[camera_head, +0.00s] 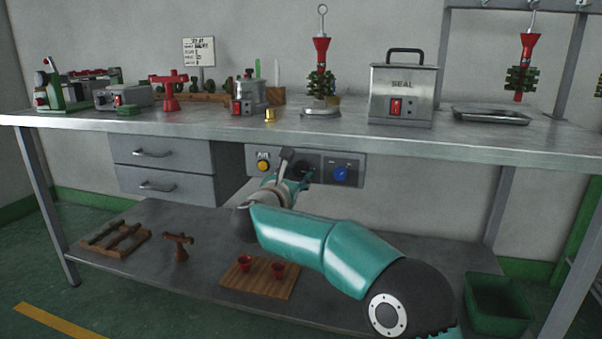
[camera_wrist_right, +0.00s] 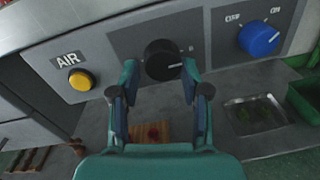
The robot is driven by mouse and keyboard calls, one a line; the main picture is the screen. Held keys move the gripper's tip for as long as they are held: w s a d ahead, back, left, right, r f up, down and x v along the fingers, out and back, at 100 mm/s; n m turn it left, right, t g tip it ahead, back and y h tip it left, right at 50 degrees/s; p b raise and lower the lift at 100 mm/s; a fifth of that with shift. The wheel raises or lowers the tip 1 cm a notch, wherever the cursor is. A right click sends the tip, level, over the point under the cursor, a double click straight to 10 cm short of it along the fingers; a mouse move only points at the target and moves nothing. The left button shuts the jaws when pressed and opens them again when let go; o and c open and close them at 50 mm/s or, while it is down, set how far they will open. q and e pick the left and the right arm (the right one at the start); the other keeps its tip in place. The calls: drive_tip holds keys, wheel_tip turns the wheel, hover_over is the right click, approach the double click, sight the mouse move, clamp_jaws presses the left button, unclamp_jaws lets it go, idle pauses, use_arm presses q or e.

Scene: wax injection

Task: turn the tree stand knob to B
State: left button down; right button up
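A round black knob (camera_wrist_right: 161,60) sits on the grey control panel under the bench, between the AIR button and a blue knob. Its pale pointer mark faces right, slightly down, in the wrist view. I cannot read a B beside it. My right gripper (camera_wrist_right: 160,72) is open, with one finger on each side of the black knob and a visible gap to each side. In the head view my right gripper (camera_head: 291,168) reaches the panel and partly covers this knob. A red and green wax tree (camera_head: 321,62) stands upright on the bench. My left gripper is not in view.
The panel also has a yellow AIR button (camera_wrist_right: 81,80) and the blue knob (camera_wrist_right: 259,39). Drawers (camera_head: 163,153) are left of it. The bench top (camera_head: 230,125) overhangs above. A lower shelf (camera_head: 190,285) holds a wooden board (camera_head: 262,290) with red cups. A green bin (camera_head: 497,305) stands right.

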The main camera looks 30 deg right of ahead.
drive_tip(key=shift+o, duration=0.8)
drive_tip(key=shift+r, duration=0.1)
drive_tip(key=shift+s+d+r, duration=0.1)
drive_tip(key=v, duration=1.2)
